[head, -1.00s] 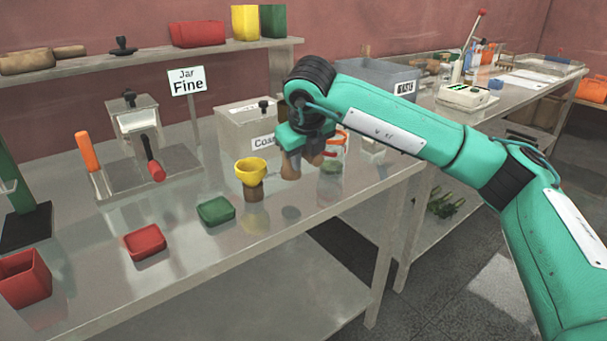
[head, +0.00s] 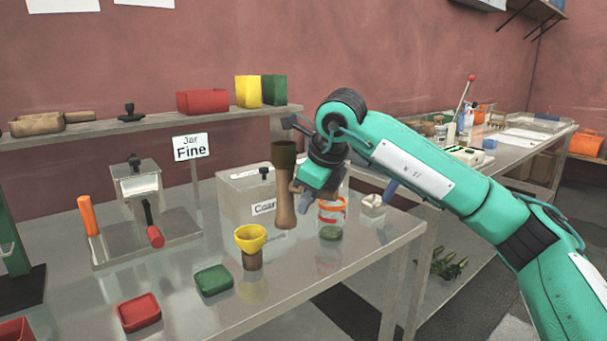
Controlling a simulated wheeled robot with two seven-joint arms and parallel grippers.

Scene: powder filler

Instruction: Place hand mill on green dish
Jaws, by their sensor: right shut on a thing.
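The hand mill (head: 284,208), a tall wooden piece with a dark olive top, is upright in my right gripper (head: 299,187). The gripper is shut on its middle, and the mill appears held above the table, left of the gripper's body. The green dish (head: 214,280), small and square, sits on the metal table toward the front, below and left of the mill. It looks empty. My left gripper is not in view.
A yellow funnel on a brown jar (head: 251,246) stands between the mill and the dish. A red dish (head: 139,312) lies front left. A box labelled Coarse (head: 240,204) is behind the mill, and a jar with orange bands (head: 331,218) stands at right.

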